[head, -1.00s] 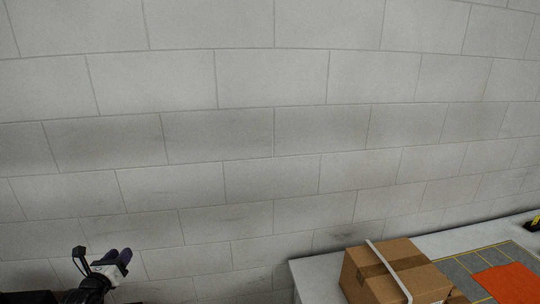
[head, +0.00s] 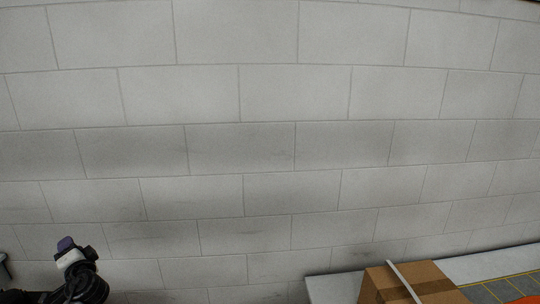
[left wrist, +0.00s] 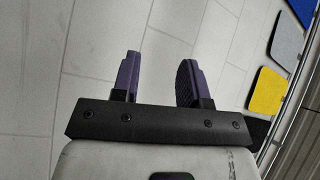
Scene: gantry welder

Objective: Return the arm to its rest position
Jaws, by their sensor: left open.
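My left gripper (head: 66,245) is at the lower left of the head view, in front of the block wall, with its dark arm below it. In the left wrist view its two purple fingers (left wrist: 160,72) are apart with nothing between them, over a pale tiled floor (left wrist: 60,60). It touches nothing that I can see. My right gripper is not in view.
A cardboard box (head: 412,283) with a pale strip stands on a light table (head: 332,287) at the lower right, well away from the gripper. A grey block wall (head: 270,150) fills the background. Blue, grey and yellow (left wrist: 267,92) patches lie at the wrist view's right.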

